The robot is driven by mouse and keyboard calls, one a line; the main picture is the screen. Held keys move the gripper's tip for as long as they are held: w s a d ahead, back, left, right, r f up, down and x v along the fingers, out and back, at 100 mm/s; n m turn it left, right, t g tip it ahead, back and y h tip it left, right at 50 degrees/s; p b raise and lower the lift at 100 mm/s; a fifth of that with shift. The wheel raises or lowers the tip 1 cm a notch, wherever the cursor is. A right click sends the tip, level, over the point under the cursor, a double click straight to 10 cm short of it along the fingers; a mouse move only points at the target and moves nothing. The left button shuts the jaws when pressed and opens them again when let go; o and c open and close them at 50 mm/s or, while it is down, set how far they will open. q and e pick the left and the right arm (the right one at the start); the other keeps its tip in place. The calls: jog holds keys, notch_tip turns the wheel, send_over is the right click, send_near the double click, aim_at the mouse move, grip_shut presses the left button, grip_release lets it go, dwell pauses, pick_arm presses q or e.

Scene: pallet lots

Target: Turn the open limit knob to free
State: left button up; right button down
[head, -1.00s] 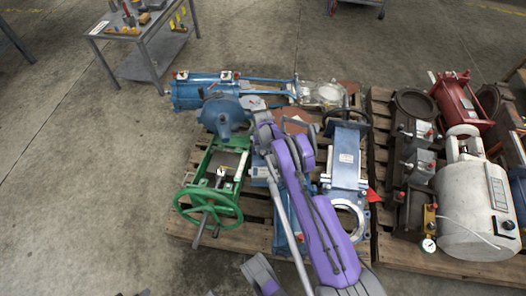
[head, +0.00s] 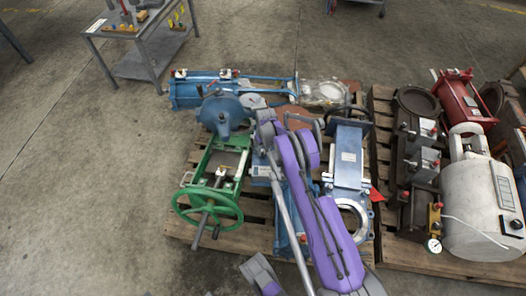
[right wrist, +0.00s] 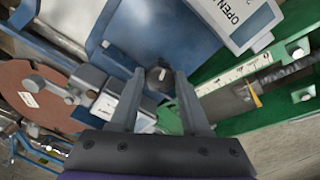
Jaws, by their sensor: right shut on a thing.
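In the right wrist view a small dark round knob (right wrist: 158,78) with a pale pointer mark stands between my two fingers. It sits by a blue-grey panel. My right gripper (right wrist: 159,86) is shut on this knob. A pale box marked "OPEN" (right wrist: 237,18) is just above and to the right. In the head view my purple right arm reaches up to the blue domed actuator (head: 224,112) above the green handwheel valve (head: 208,208). The knob is too small to make out there. My left gripper does not show clearly.
The valves lie on a wooden pallet (head: 180,240). A second pallet on the right bears a big pale cylinder (head: 474,210) and a red actuator (head: 455,98). A metal table (head: 148,52) stands at the back left. The floor on the left is clear.

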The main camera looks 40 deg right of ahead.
jog(key=n+b, duration=0.1)
jog(key=n, duration=0.2)
jog(key=n+b, duration=0.1)
jog(key=n, duration=0.2)
jog(key=shift+d+n, duration=0.1)
jog(key=shift+n, duration=0.2)
jog(key=n, duration=0.3)
jog(key=shift+y+b, duration=0.3)
jog(key=shift+y, duration=0.1)
jog(key=n, duration=0.4)
jog(key=shift+w, duration=0.1)
jog(key=n, duration=0.4)
jog(key=shift+n+g, duration=0.3)
jog(key=n, duration=0.3)
jog(key=shift+n+b, duration=0.3)
jog(key=shift+n, duration=0.1)
jog(key=n, duration=0.4)
jog(key=shift+w+g, duration=0.1)
jog(key=shift+g, duration=0.2)
jog(key=shift+n, duration=1.8)
